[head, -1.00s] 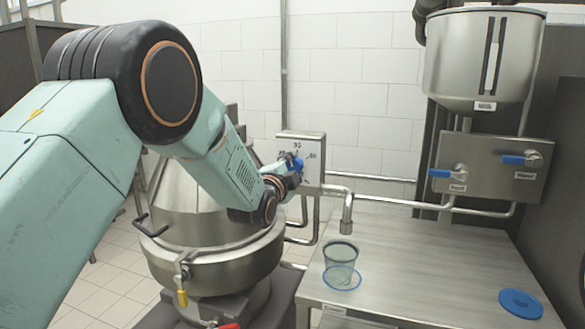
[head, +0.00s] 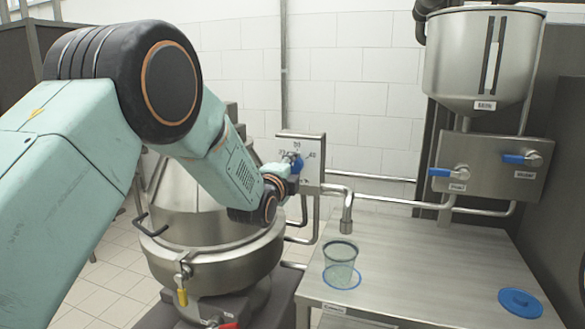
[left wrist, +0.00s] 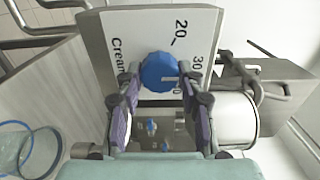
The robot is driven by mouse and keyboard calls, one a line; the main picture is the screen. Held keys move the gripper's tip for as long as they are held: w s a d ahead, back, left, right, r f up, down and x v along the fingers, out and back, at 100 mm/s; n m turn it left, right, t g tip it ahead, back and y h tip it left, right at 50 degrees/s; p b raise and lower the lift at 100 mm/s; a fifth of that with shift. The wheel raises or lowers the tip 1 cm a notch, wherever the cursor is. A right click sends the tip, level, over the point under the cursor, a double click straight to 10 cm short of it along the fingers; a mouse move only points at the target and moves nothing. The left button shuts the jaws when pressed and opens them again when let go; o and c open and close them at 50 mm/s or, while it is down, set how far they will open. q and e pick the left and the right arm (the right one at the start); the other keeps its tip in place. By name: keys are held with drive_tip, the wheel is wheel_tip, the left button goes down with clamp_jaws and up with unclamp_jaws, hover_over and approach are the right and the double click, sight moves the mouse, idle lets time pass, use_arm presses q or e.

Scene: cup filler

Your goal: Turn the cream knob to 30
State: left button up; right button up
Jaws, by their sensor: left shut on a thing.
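The cream knob (left wrist: 159,72) is round and blue, on a pale dial plate (left wrist: 137,30) with the word Cream and the numbers 20 and 30 showing. A pale mark shows by the knob's lower right edge, but I cannot tell for certain which number the knob points to. In the head view the knob (head: 297,163) is partly hidden by my gripper. My left gripper (left wrist: 159,80) is shut on the knob, with one finger on each side. My right gripper is in neither view.
A clear cup (head: 340,263) stands on the steel table (head: 420,270) under the spout (head: 346,215). A blue lid (head: 520,303) lies at the right. A big steel vessel (head: 210,255) stands left, below my arm. Two blue-handled valves (head: 441,172) are at the right.

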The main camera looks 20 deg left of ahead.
use_arm(q)
drive_tip(key=shift+r, duration=0.1)
drive_tip(key=o, duration=1.2)
drive_tip(key=shift+a, duration=0.1)
drive_tip(key=shift+c, duration=0.2)
drive_tip(key=s, duration=1.2)
drive_tip(key=shift+a, duration=0.15)
